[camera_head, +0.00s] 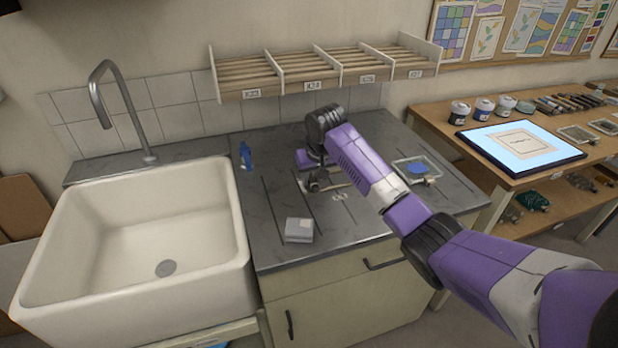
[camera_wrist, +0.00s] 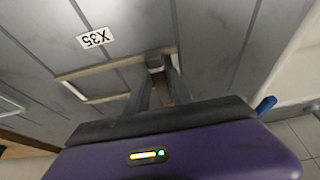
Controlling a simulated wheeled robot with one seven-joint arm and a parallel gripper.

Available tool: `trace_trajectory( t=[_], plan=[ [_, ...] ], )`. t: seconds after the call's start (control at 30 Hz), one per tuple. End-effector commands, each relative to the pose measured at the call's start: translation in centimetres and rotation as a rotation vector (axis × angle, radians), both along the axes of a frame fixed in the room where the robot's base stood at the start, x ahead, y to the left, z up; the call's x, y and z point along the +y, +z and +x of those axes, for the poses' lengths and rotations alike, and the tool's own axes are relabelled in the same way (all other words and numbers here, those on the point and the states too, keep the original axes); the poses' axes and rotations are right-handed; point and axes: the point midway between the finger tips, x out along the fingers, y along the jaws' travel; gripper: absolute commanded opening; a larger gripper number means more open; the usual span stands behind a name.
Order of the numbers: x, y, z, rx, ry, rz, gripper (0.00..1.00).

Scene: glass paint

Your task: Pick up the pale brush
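My gripper (camera_head: 318,184) is low over the grey worktop (camera_head: 275,195), beside the sink. In the wrist view its two fingers (camera_wrist: 160,66) reach down close together at the edge of a thin pale frame (camera_wrist: 105,67) lying flat on the worktop. Whether they touch it or have anything between them is unclear. In the head view my gripper and wrist partly cover this frame. I cannot make out a pale brush for certain in either view. Several slim brush-like tools (camera_head: 570,103) lie on the wooden table at the right, too small to tell apart.
A white sink (camera_head: 140,225) is left of the worktop. A blue bottle (camera_head: 246,156), a grey block (camera_head: 299,230) and a framed pane with blue paint (camera_head: 416,169) stand around my gripper. A slatted rack (camera_head: 325,70) hangs above. A lit panel (camera_head: 522,145) is on the right table.

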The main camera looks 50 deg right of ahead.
Motion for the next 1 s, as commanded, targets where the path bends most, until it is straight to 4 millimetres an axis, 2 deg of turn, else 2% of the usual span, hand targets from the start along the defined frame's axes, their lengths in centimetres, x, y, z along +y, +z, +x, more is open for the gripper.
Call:
trace_trajectory(
  t=[0.03, 0.1, 0.13, 0.5, 0.67, 0.83, 1.0],
  plan=[
    [0.0, 0.0, 0.0, 0.000, 0.000, 0.000, 0.16],
    [0.0, 0.0, 0.0, 0.000, 0.000, 0.000, 0.02],
    [0.0, 0.0, 0.0, 0.000, 0.000, 0.000, 0.00],
    [0.0, 0.1, 0.0, -0.001, 0.000, -0.001, 0.00],
    [0.0, 0.9, 0.1, -0.002, 0.000, -0.001, 0.00],
    [0.0, 3.1, 0.1, -0.003, 0.000, -0.001, 0.00],
    [0.0, 7.2, 0.2, -0.006, 0.001, -0.003, 0.00]
  ],
)
